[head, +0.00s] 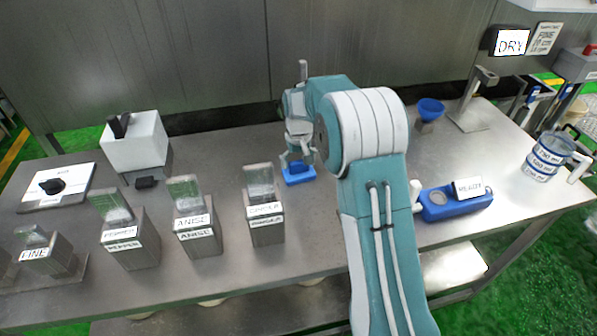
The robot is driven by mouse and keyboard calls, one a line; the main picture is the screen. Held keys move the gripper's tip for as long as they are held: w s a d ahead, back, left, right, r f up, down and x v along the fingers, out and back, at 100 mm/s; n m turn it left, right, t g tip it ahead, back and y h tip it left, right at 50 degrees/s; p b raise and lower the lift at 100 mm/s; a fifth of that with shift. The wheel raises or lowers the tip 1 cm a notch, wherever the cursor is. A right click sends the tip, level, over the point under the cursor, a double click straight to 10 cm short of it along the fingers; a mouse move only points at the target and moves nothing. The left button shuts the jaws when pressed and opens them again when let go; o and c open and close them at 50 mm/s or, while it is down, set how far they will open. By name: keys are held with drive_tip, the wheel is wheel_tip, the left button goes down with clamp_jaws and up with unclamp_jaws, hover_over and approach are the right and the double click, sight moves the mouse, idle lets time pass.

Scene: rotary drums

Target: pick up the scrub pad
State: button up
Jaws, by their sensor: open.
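A small flat blue block (299,177), which looks like the scrub pad, lies on the steel table near its middle. My gripper (297,161) points down directly over it, with its fingers open. The fingertips are at or just above the block's top and hide part of it. I cannot tell whether they touch it. My arm reaches in from the lower right and covers the table to the right of the block.
Labelled steel containers stand along the front left, the nearest marked ANISE (197,236) and another (265,218) beside it. A white box (135,148) stands at the back left. A blue READY tray (455,207), blue funnel (430,109) and measuring jug (548,157) are at right.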

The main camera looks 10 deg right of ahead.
sight(299, 161)
drive_tip(key=c, duration=0.9)
wheel_tip(299, 161, up, 10)
drive_tip(key=shift+f, duration=0.1)
drive_tip(key=o, duration=0.4)
drive_tip(key=shift+c, duration=1.2)
